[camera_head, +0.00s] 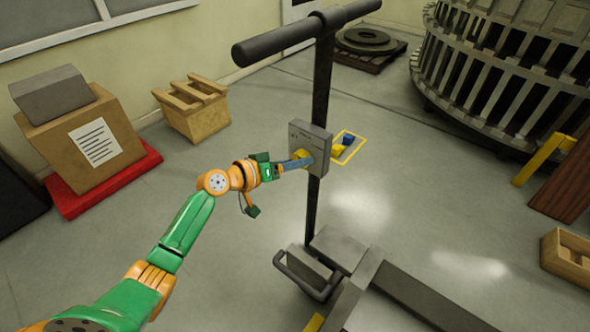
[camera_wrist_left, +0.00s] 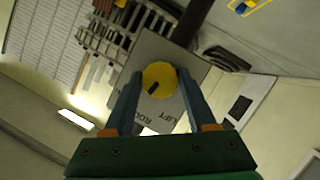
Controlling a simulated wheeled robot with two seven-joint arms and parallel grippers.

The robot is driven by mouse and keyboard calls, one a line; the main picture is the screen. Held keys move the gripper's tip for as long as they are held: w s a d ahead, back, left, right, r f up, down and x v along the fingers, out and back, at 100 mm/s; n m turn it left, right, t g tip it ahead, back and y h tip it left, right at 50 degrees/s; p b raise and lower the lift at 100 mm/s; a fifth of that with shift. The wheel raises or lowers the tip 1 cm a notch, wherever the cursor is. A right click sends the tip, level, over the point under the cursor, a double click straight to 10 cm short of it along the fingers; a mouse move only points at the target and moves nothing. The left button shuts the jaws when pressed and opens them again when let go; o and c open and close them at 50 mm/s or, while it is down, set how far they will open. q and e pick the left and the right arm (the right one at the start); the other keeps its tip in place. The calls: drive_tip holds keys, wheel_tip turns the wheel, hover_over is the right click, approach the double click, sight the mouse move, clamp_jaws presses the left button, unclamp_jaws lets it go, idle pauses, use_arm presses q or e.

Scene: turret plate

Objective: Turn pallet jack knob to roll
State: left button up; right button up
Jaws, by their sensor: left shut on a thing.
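The pallet jack (camera_head: 321,110) stands upright on the floor with a grey knob plate (camera_head: 318,147) on its column. A round yellow knob (camera_head: 302,157) sits on the plate's face; it also shows in the left wrist view (camera_wrist_left: 159,76) with a dark pointer mark. That mark points toward the lower left in the wrist view. The words LIFT and part of ROLL can be read on the plate there. My left gripper (camera_head: 299,162) is shut on the knob, one finger on each side of it in the left wrist view (camera_wrist_left: 159,88). My right gripper is not in view.
A cardboard box on a red pallet (camera_head: 112,179) and a wooden crate (camera_head: 196,112) stand at the left. A large slatted ring (camera_head: 505,65) stands at the back right. A yellow-marked square (camera_head: 347,148) lies behind the jack. Open floor surrounds the jack's left side.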

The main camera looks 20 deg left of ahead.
use_arm(q)
drive_tip(key=shift+f+n+h+b, duration=0.1)
drive_tip(key=shift+n+h+b, duration=0.3)
drive_tip(key=shift+n+b, duration=0.35)
drive_tip(key=o, duration=1.4)
drive_tip(key=shift+w, duration=0.1)
drive_tip(key=v, duration=0.7)
drive_tip(key=shift+b, duration=0.4)
